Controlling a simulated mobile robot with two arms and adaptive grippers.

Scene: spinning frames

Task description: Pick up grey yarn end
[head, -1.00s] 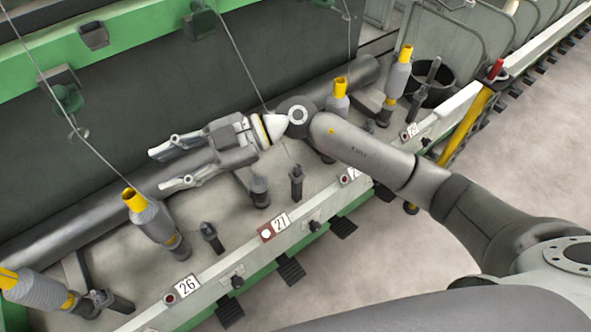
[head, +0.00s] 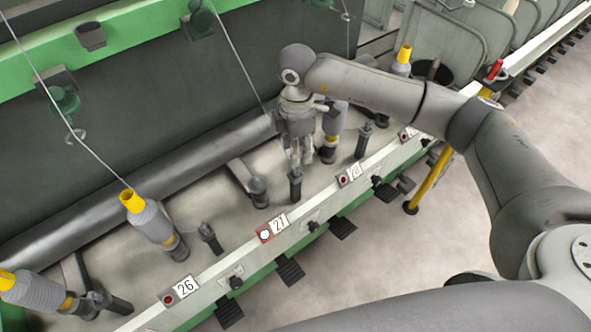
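A thin grey yarn (head: 240,57) runs down from the green machine top towards the dark roller behind position 27. Its lower end is hard to make out near the roller and my arm. My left gripper is not in view.
Grey bobbins with yellow tips stand at the left (head: 152,222), far left (head: 38,290) and far right (head: 401,68). Position 27 has a spindle holder (head: 258,190) without a bobbin. A long roller (head: 130,190) runs behind.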

